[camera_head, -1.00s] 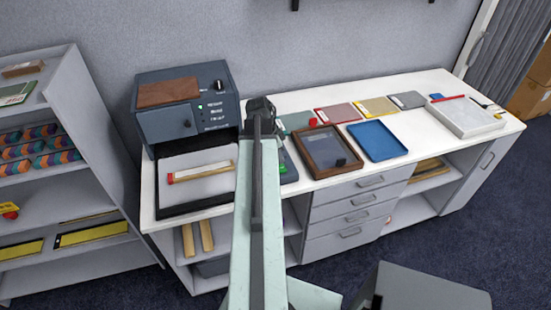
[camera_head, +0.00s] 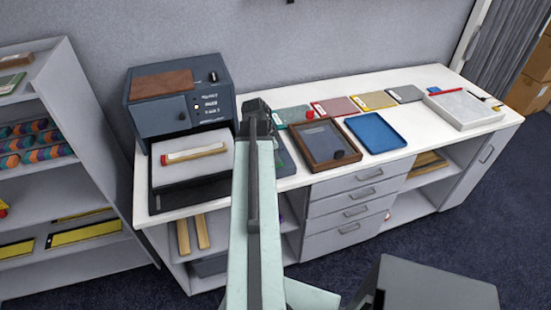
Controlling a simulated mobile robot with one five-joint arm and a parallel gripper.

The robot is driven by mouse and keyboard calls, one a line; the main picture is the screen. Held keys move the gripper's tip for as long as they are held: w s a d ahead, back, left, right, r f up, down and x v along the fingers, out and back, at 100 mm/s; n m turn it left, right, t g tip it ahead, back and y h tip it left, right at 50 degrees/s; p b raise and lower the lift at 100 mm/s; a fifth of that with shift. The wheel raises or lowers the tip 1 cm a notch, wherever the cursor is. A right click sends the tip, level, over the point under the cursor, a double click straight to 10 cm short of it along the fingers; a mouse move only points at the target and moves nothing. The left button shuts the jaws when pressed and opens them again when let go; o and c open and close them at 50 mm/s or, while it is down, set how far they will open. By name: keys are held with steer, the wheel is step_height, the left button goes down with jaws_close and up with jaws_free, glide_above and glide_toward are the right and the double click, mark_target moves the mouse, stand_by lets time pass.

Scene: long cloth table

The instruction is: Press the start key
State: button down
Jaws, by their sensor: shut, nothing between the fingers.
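A dark blue machine (camera_head: 180,100) stands at the left end of the table, with a brown panel on top and a black knob (camera_head: 212,76) at its upper right. Its front has a column of small pale marks (camera_head: 210,105) and a small dark handle (camera_head: 182,116). The marks are too small to read, so I cannot tell which is the start key. A pale platform (camera_head: 218,168) in front carries a white and wooden strip (camera_head: 195,153). My gripper (camera_head: 256,105) is shut and empty, just right of the machine's front in the picture. My arm hides part of the table behind it.
A brown-framed tray (camera_head: 325,162), a blue tray (camera_head: 376,131) and several coloured folders (camera_head: 374,100) lie to the right. A white box (camera_head: 463,110) stands farther right. A shelf unit (camera_head: 85,120) stands left of the table.

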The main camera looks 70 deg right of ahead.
steer(key=shift+r+p, duration=0.3)
steer(key=shift+p, duration=0.25)
steer(key=s+p+v, duration=0.1)
steer(key=p+v, duration=1.2)
steer(key=shift+d+r, duration=0.3)
steer(key=shift+d, duration=0.05)
steer(key=shift+w, duration=0.2)
